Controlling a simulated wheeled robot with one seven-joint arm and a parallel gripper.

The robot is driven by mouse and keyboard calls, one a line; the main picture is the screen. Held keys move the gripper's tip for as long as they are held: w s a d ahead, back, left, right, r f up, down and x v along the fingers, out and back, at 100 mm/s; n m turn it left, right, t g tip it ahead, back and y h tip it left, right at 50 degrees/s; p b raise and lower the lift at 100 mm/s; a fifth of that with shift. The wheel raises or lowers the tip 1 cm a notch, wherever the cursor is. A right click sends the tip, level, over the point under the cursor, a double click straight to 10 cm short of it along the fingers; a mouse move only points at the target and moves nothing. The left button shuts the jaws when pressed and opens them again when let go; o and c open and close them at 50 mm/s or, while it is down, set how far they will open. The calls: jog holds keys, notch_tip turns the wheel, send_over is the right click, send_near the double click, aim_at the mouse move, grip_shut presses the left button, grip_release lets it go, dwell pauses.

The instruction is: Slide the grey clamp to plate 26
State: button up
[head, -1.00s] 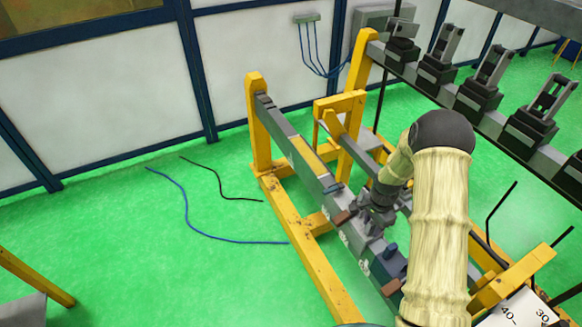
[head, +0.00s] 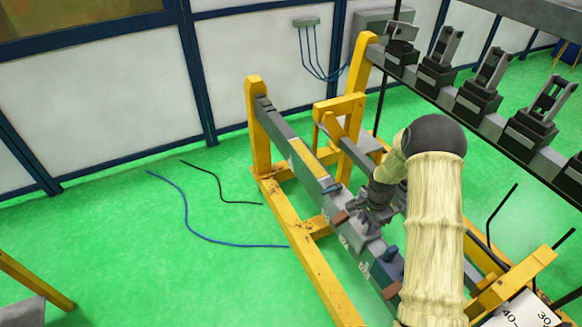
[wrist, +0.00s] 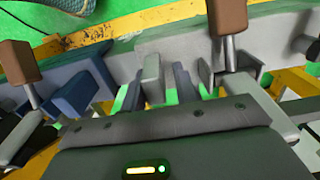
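The grey clamp (wrist: 197,62) sits on the long rail, with a brown-ended handle (wrist: 232,16) at its right in the wrist view. In the head view its brown handle (head: 340,217) shows just left of my gripper (head: 374,214). My gripper (wrist: 158,88) reaches down onto the clamp, one dark finger on each side of its upright grey lug. Green floor shows between the lug and the right finger, so the fingers look open. Contact on the left side is unclear. White plate markings (head: 363,268) run along the rail's side, too small to read.
A blue clamp (head: 385,265) stands on the same rail, nearer the camera; it also shows at left in the wrist view (wrist: 85,82). A yellow frame (head: 300,245) carries the rail. A second beam with several dark fixtures (head: 475,98) runs at upper right.

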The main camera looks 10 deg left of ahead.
jog(key=b, duration=0.4)
send_near(343, 201)
jog(key=shift+w+a+f, duration=0.1)
jog(key=shift+w+f, duration=0.05)
jog(key=shift+f, duration=1.2)
jog(key=shift+w+a+f, duration=0.1)
jog(key=shift+f, duration=1.25)
jog(key=shift+s+d, duration=0.15)
jog(key=shift+s, duration=0.05)
jog(key=shift+o, duration=0.4)
jog(key=shift+o, duration=1)
notch_tip(343, 201, up, 10)
jog(key=p, duration=0.5)
